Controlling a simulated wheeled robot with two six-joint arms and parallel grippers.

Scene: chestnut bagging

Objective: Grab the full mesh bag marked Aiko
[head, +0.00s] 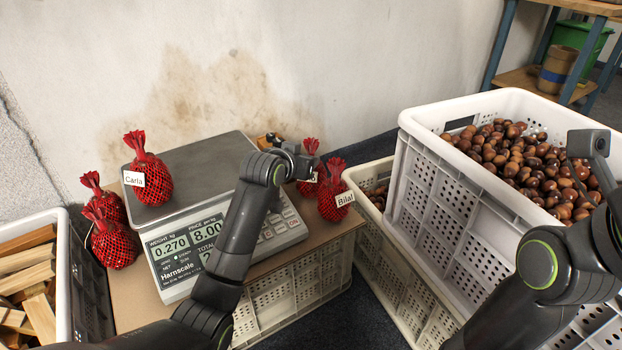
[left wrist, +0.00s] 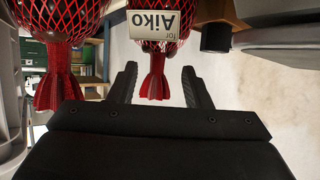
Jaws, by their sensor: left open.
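The mesh bag marked Aiko (left wrist: 155,82) shows its label and red gathered neck in the left wrist view, where the picture is upside down. In the head view a red bag (head: 311,146) with a mostly hidden label stands just behind my left gripper (head: 304,162). In the left wrist view my left gripper (left wrist: 160,70) is open, with one finger on each side of the Aiko bag's neck and gaps beside it. My right arm is at the right of the head view; its fingers are not visible.
The Bilal bag (head: 331,201) stands close beside it. The Carla bag (head: 150,184) is on the scale (head: 190,160), which reads 0.270. Red bags (head: 112,246) stand left of the scale. A white crate (head: 440,205) of chestnuts is at right; a wood crate (head: 62,270) is at left.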

